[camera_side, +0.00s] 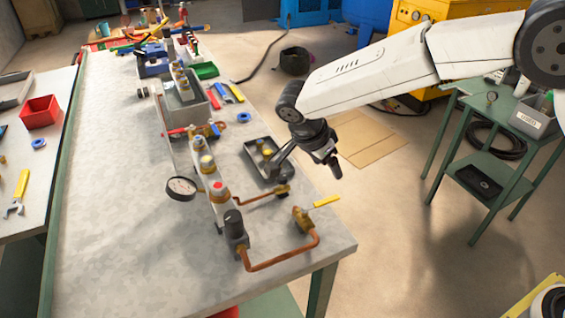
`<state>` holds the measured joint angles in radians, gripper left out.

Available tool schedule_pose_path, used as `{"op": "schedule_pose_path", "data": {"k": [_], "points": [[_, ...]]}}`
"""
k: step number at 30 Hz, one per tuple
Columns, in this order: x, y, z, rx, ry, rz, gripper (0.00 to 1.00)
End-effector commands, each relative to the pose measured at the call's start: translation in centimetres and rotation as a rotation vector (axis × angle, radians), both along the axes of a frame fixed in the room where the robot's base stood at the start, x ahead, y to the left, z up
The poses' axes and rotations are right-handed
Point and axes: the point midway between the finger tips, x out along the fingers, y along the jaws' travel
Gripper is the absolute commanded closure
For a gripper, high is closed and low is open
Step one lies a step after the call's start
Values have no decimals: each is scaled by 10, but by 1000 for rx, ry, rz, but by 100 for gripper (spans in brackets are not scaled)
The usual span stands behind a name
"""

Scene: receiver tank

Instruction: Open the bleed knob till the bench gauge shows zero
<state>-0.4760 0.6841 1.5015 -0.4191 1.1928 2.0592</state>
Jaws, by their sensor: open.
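The round white-faced bench gauge (181,189) stands at the left side of a silver manifold on the bench. Its needle is too small to read. A black knob (233,223) stands upright at the manifold's near end, a red knob (217,187) and a yellow knob (207,162) stand along its top. I cannot tell which one is the bleed knob. My gripper (333,167) is open, pointing down beyond the bench's right edge, to the right of the manifold and apart from every knob. Nothing shows between its fingers.
Copper piping (283,262) with a brass fitting (302,217) runs at the bench's near right corner. A dark tray (253,155) of small parts lies between manifold and gripper. A green side table (470,105) stands at right. The bench top left of the gauge is clear.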

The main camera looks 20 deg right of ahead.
Motion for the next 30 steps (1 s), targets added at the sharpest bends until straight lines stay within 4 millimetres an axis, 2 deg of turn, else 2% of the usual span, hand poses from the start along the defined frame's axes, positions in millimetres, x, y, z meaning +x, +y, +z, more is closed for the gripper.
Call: {"op": "schedule_pose_path", "data": {"k": [5,16,30], "points": [[4,-7,-9,-92,64,240,22],[21,-20,-29,-385,321,918,22],[43,-10,-50,-829,821,1714,22]]}}
